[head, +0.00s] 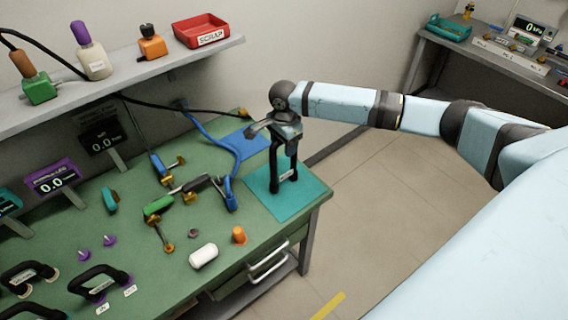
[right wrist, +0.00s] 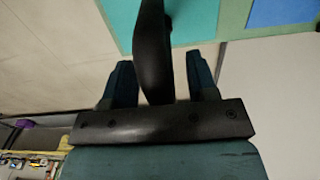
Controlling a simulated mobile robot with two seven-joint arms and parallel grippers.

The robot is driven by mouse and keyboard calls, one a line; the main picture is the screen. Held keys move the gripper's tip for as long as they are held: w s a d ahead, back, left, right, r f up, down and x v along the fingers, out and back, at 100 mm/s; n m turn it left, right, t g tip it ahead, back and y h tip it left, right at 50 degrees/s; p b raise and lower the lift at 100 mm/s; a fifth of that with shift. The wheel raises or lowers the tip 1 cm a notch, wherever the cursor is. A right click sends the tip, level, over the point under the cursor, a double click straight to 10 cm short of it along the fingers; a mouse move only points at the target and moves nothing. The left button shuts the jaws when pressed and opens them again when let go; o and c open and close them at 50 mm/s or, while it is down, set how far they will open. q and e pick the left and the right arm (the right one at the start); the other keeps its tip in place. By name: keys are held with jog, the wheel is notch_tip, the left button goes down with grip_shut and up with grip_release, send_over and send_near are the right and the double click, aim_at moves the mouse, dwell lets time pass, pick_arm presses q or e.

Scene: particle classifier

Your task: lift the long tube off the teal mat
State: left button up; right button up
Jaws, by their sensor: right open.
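The long tube (head: 275,170) is a black, tall arched piece with a small white label. It stands upright on the teal mat (head: 312,192) at the table's right corner. My right gripper (head: 287,133) is at the tube's top, reaching in from the right. In the right wrist view the black tube (right wrist: 152,50) passes between the two dark fingers of my right gripper (right wrist: 161,82). The fingers are open, with gaps visible on both sides of the tube. The teal mat also shows in the right wrist view (right wrist: 118,15). My left gripper is not in view.
A blue mat (head: 257,138) lies behind the teal one. Blue-handled and green-handled tools, a white cylinder (head: 203,256) and an orange piece (head: 239,235) lie to the left. A shelf (head: 130,83) overhangs the back. Floor to the right of the table is clear.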

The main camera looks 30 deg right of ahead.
grip_shut()
jog(key=shift+r, duration=0.15)
